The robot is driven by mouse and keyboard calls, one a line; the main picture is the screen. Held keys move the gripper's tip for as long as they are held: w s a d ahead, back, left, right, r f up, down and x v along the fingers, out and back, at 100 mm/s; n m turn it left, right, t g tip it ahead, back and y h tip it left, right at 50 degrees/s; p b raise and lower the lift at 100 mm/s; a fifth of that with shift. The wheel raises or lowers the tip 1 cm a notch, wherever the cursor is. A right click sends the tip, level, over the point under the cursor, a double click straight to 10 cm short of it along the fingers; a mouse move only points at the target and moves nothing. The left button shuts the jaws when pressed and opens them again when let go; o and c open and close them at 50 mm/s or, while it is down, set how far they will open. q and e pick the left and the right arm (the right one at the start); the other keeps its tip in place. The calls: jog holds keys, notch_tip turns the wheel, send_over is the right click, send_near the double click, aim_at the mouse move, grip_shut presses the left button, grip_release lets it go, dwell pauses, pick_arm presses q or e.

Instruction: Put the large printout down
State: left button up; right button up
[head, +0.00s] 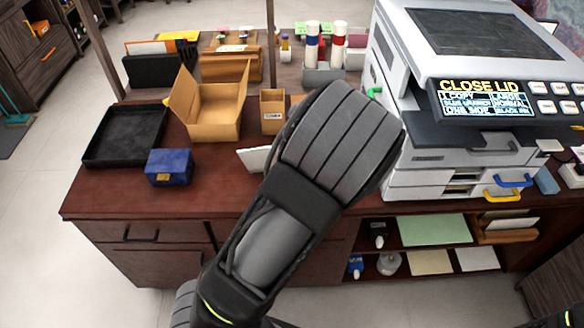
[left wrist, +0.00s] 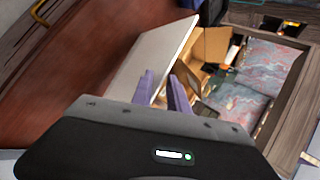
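The large printout (left wrist: 150,58) is a pale, flat sheet in the left wrist view, with its edge running down between the two purple fingers of my left gripper (left wrist: 163,94). The gripper looks shut on it, with one finger on each side. In the head view my left arm crosses the middle of the desk and hides the gripper. A white corner of what looks like the printout (head: 253,158) shows beside the arm, over the desk. My right gripper is in neither view.
The dark red desk (head: 110,195) holds a black tray (head: 126,160), a blue box (head: 169,168), an open cardboard box (head: 212,122) and a small wooden holder (head: 272,122). A copier (head: 410,150) reading "CLOSE LID" stands at right. The desk's front left is clear.

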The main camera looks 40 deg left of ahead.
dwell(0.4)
pick_arm(q)
notch_tip(320, 180, up, 8)
jog(key=d+p, duration=0.1)
jog(key=d, duration=0.1)
jog(key=shift+s, duration=0.25)
jog(key=shift+d, duration=0.1)
